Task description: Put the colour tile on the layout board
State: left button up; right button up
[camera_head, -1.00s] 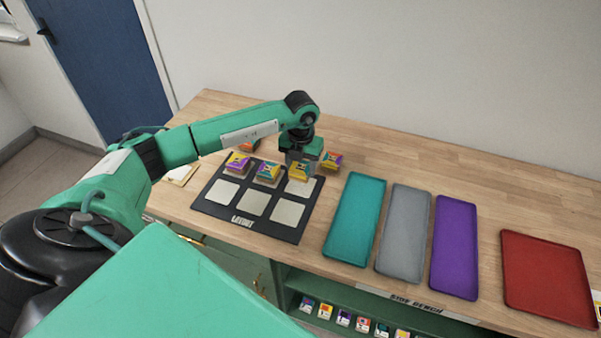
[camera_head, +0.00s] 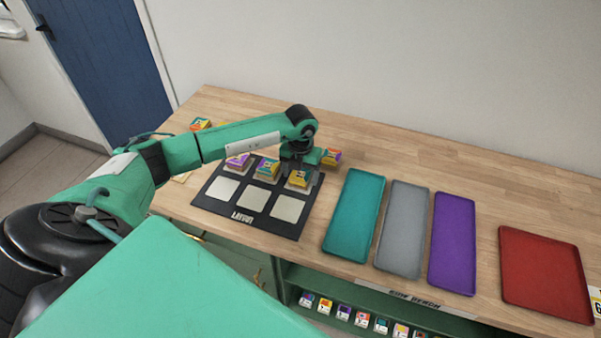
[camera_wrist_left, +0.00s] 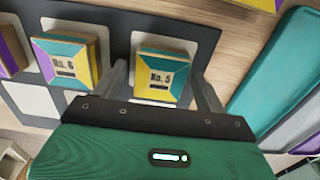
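The layout board (camera_head: 247,230) is a dark panel with pale square cells; it lies on the wooden bench. A colour tile marked No. 5 (camera_head: 297,180), teal, yellow and purple, sits on its back right cell. The No. 5 tile also shows in the left wrist view (camera_wrist_left: 162,74), with pale cell around it. My left gripper (camera_wrist_left: 164,88) is just above the tile, one finger on each side, and looks open with small gaps. Tile No. 6 (camera_wrist_left: 66,62) sits on the back middle cell and another tile (camera_head: 238,161) on the back left cell. My right gripper is not in view.
A loose tile (camera_head: 331,157) lies just right of the board, more tiles (camera_head: 200,124) at the back left. Teal (camera_head: 353,215), grey (camera_head: 403,230), purple (camera_head: 452,245) and red (camera_head: 545,275) trays lie to the right, looking empty. The front row of cells is bare.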

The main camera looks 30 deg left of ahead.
aim_at(301, 174)
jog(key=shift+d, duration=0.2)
pick_arm(q)
jog(key=shift+r, duration=0.65)
notch_tip(301, 174, up, 11)
jog(key=b, duration=0.3)
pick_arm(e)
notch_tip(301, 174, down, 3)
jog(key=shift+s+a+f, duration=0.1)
